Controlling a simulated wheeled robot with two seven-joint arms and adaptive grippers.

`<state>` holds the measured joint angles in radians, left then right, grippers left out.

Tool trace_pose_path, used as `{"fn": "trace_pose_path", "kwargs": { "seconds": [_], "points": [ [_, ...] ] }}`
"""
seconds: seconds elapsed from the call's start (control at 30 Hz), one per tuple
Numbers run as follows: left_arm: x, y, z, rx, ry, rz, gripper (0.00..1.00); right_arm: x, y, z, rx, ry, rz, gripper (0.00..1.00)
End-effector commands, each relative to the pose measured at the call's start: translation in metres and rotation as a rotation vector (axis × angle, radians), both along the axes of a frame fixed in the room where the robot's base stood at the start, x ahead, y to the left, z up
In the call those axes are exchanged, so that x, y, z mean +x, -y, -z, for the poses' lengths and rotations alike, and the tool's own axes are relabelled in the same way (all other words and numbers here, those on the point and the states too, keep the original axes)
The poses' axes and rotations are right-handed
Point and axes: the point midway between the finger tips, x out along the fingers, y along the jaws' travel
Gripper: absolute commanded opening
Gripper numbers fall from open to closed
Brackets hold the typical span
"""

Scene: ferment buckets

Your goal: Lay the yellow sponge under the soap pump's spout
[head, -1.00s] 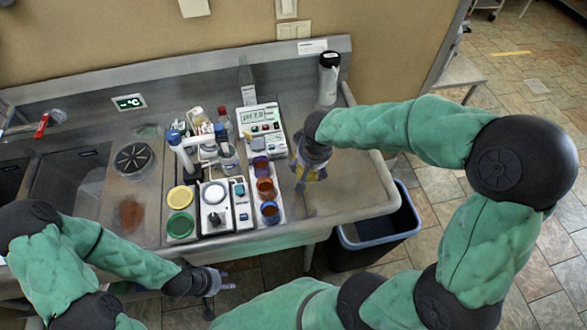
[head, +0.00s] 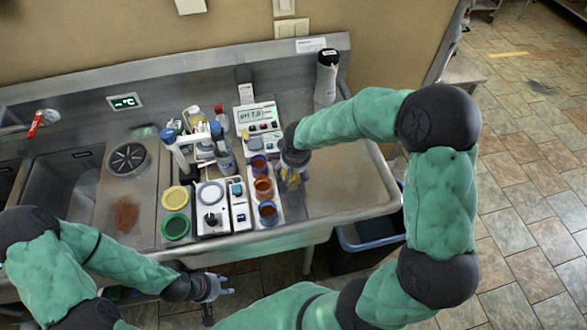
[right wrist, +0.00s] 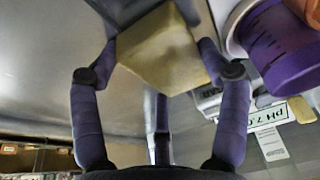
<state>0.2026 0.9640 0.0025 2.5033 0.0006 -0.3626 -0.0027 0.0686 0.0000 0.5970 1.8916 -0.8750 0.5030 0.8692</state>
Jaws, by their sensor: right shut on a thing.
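The yellow sponge (right wrist: 165,50) is a pale yellow block between the fingers of my right gripper (right wrist: 160,62) in the right wrist view. The fingers press on its two sides. In the head view my right gripper (head: 290,182) is low over the right part of the steel counter, beside the row of coloured cups, and mostly covers the sponge. My left gripper (head: 226,286) is empty, in front of the counter's front edge, with its fingers apart.
Coloured cups (head: 263,188) stand just left of my right gripper, with a meter (head: 258,117) behind them. A white bottle with a dark top (head: 326,80) stands at the back right. The counter to the right (head: 345,185) is clear. A bin (head: 368,235) stands below.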

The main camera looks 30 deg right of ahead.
Motion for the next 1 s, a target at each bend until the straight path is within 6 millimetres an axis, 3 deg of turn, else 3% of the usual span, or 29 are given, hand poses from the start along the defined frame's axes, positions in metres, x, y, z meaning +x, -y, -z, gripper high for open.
{"fn": "trace_pose_path", "kwargs": {
  "seconds": [0.3, 0.33, 0.4, 0.87, 1.0],
  "points": [
    [0.0, 0.0, 0.004, 0.0, 0.0, 0.0, 0.4, 0.0, 0.0, 0.003, 0.0, 0.001, 0.001, 0.55],
    [0.0, 0.0, 0.004, 0.0, 0.0, 0.0, 0.4, 0.0, 0.0, 0.002, 0.0, 0.001, 0.001, 0.81],
    [0.0, 0.0, 0.003, 0.0, 0.0, 0.0, 0.4, 0.0, 0.0, 0.001, 0.0, 0.001, 0.001, 0.99],
    [0.0, 0.0, 0.0, 0.0, 0.0, 0.0, 0.4, 0.0, 0.0, -0.002, 0.0, 0.001, 0.0, 0.99],
    [0.0, 0.0, -0.006, 0.0, 0.0, 0.0, 0.4, -0.003, -0.001, -0.018, -0.001, 0.005, 0.001, 0.99]
  ]
}}
